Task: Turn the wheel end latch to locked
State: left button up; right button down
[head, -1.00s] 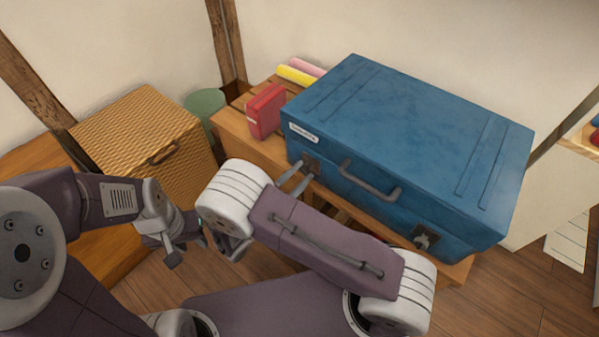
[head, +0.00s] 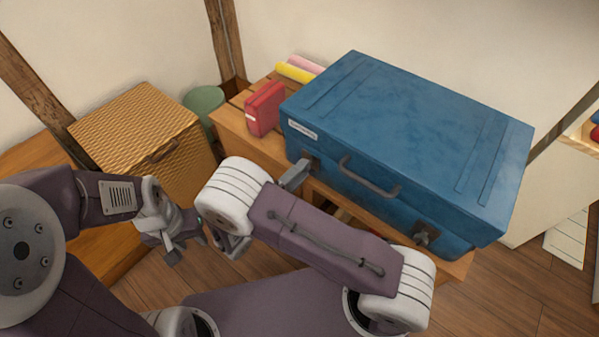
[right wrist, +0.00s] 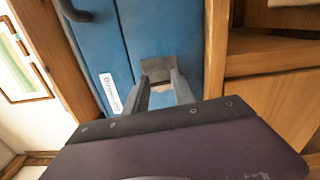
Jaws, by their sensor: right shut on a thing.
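A blue suitcase (head: 410,130) lies flat on a wooden bench, its front side facing me. Two dark metal latches sit on that side, on either side of the grey handle (head: 372,180). One latch (head: 424,235) is near the right end and free. The other latch (head: 310,162), below the white label, is partly hidden by my right gripper (head: 300,174). The right wrist view shows this latch (right wrist: 156,65) between the fingertips of my right gripper (right wrist: 160,82), which is shut on it. My left gripper (head: 185,240) hangs away from the suitcase, above the floor; its finger gap is unclear.
A red book (head: 265,109) stands close to the suitcase's left end on the bench (head: 235,128). Yellow and pink rolls (head: 296,72) lie behind it. A wicker box (head: 135,130) and a green bin (head: 204,103) are further left. Wooden floor (head: 500,285) shows at right.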

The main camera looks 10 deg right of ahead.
jog(key=shift+m, duration=0.6)
jog(key=c, duration=1.1)
grip_release()
jog(key=p+v, duration=0.2)
jog(key=v, duration=0.5)
jog(key=shift+s+a, duration=0.2)
jog(key=shift+a, duration=0.05)
